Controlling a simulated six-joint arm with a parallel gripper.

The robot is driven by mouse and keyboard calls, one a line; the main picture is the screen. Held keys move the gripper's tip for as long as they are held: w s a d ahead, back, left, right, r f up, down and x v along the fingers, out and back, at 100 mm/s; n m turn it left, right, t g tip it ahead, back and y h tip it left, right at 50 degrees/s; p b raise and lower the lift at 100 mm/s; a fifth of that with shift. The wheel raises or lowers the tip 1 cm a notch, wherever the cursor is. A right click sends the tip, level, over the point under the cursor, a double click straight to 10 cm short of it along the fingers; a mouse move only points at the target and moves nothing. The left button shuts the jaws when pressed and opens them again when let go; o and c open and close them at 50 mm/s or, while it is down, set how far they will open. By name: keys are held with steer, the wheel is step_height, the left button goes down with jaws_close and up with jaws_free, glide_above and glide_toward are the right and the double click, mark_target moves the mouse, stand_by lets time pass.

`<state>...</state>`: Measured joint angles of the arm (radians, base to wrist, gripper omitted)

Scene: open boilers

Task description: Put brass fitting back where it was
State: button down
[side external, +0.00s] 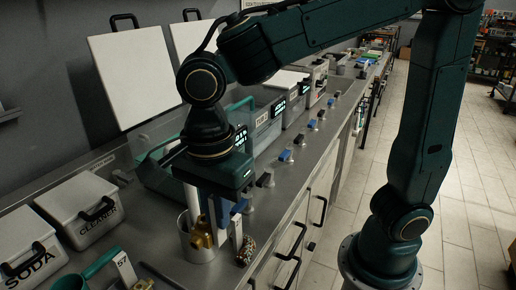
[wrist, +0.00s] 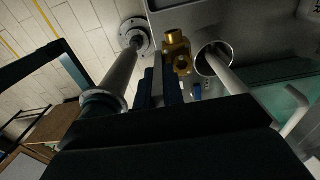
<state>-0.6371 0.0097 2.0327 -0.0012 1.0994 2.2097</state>
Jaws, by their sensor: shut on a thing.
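The brass fitting (side external: 201,236) is a gold-coloured, stubby part low under my gripper (side external: 217,216), overlapping the metal cup (side external: 190,248) in the side view. In the wrist view the fitting (wrist: 176,50) shows at the tips of my gripper (wrist: 162,84), beside the round mouth of the cup (wrist: 203,66). My gripper points down and is shut on the fitting. The fitting appears outside the cup's mouth in the wrist view. The exact contact of the fingers and the fitting's height above the counter are hard to tell.
White lidded bins marked CLEANER (side external: 88,213) and SODA (side external: 28,262) stand at left. A green-handled jug (side external: 108,270) is in front. A row of small knobs (side external: 286,155) runs along the steel counter's edge. White rods stand close to my gripper.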

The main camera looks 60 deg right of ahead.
mark_target(220, 243)
step_height(220, 243, down, 9)
steer(key=shift+r, duration=0.1)
stand_by(0.3)
steer(key=shift+f, duration=2.2)
steer(key=shift+f, duration=0.1)
steer(key=c, duration=1.5)
jaws_free()
step_height(220, 243, up, 12)
steer(key=shift+r, duration=0.15)
